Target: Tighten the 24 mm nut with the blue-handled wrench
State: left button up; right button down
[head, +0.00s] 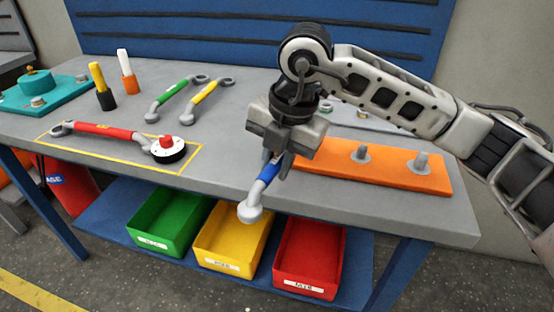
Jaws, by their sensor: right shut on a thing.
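My right gripper (284,150) is shut on the blue-handled wrench (266,176). I cannot read nut sizes here. The plate's left part is hidden behind the gripper. My left gripper is not in view.
A red-handled torque wrench (105,131) lies in a yellow outline on the workbench (225,148). Green (174,96) and yellow (205,97) wrenches lie behind. A teal fixture (50,93) stands far left. Green (165,226), yellow (232,240) and red (309,258) bins sit below.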

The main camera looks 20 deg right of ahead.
jog(key=shift+f+b, duration=0.55)
jog(key=shift+f, duration=0.15)
jog(key=shift+f+b, duration=0.6)
jog(key=shift+f, duration=0.1)
jog(key=shift+w, duration=0.1)
jog(key=shift+w+a+m, duration=0.25)
jog(key=shift+a+m, duration=0.05)
jog(key=shift+a, duration=0.1)
dwell(0.4)
jog(key=shift+w+a+m, duration=0.2)
jog(key=shift+w+m, duration=0.1)
jog(key=shift+m, duration=0.1)
jog(key=shift+w+a, duration=0.1)
jog(key=shift+w, duration=0.05)
jog(key=shift+w+a+m, duration=0.15)
jog(key=shift+w+m, duration=0.05)
jog(key=shift+m, duration=0.1)
